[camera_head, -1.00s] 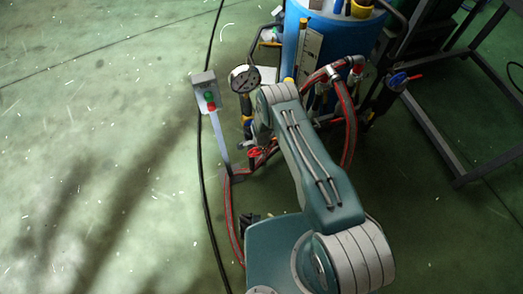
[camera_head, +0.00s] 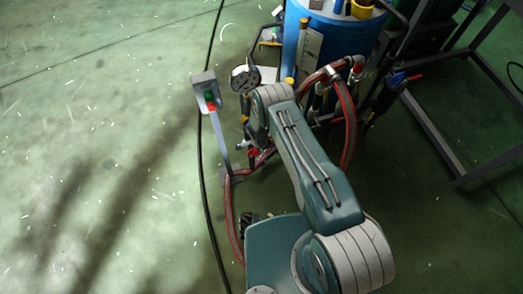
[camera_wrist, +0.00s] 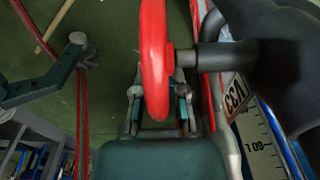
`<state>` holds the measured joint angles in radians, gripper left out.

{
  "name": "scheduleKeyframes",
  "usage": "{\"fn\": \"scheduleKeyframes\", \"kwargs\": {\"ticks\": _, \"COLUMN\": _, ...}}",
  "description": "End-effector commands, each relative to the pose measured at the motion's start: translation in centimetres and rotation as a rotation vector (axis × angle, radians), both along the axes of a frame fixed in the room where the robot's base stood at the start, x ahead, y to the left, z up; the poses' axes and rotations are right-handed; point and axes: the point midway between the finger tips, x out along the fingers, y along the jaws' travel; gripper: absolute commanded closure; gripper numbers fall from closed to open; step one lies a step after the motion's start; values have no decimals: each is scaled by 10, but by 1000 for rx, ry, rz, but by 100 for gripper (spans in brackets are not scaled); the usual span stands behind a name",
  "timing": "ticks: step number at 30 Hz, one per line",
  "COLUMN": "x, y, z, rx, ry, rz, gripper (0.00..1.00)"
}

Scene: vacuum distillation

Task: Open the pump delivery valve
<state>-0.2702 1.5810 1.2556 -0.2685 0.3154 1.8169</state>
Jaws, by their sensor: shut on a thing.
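The red valve handle (camera_wrist: 155,60) is seen nearly edge-on in the wrist view, joined to a dark stem (camera_wrist: 215,54) on its right. I take it for the pump delivery valve's handle. My gripper (camera_wrist: 160,107) has a finger on each side of the handle's lower end and is shut on it. The exact contact is partly hidden by the handle itself. In the head view, my arm covers most of this area, and the fingertips cannot be made out.
A blue tank (camera_head: 345,40) stands behind my arm, with a red-striped hose (camera_head: 349,125) beside it. A gauge (camera_head: 245,78) and a post with a button box (camera_head: 206,90) stand to the left. A dark metal frame (camera_head: 455,150) is at right. The floor at left is clear.

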Motion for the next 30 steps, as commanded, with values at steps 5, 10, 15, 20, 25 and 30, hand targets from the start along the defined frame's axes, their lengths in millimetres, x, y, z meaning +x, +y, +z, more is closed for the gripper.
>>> {"fn": "scheduleKeyframes", "kwargs": {"ticks": 5, "x": 1, "y": 2, "z": 2, "rx": -66, "ry": -24, "rz": 5, "gripper": 100}}
{"fn": "scheduleKeyframes", "kwargs": {"ticks": 10, "x": 1, "y": 2, "z": 4, "rx": -137, "ry": -44, "rz": 6, "gripper": 100}}
{"fn": "scheduleKeyframes", "kwargs": {"ticks": 15, "x": 1, "y": 2, "z": 6, "rx": -213, "ry": -66, "rz": 6, "gripper": 100}}
{"fn": "scheduleKeyframes", "kwargs": {"ticks": 20, "x": 1, "y": 3, "z": 8, "rx": -293, "ry": -90, "rz": 5, "gripper": 100}}
{"fn": "scheduleKeyframes", "kwargs": {"ticks": 25, "x": 1, "y": 4, "z": 11, "rx": -388, "ry": -119, "rz": 4, "gripper": 100}}
{"fn": "scheduleKeyframes", "kwargs": {"ticks": 30, "x": 1, "y": 4, "z": 13, "rx": -467, "ry": -142, "rz": 4, "gripper": 100}}
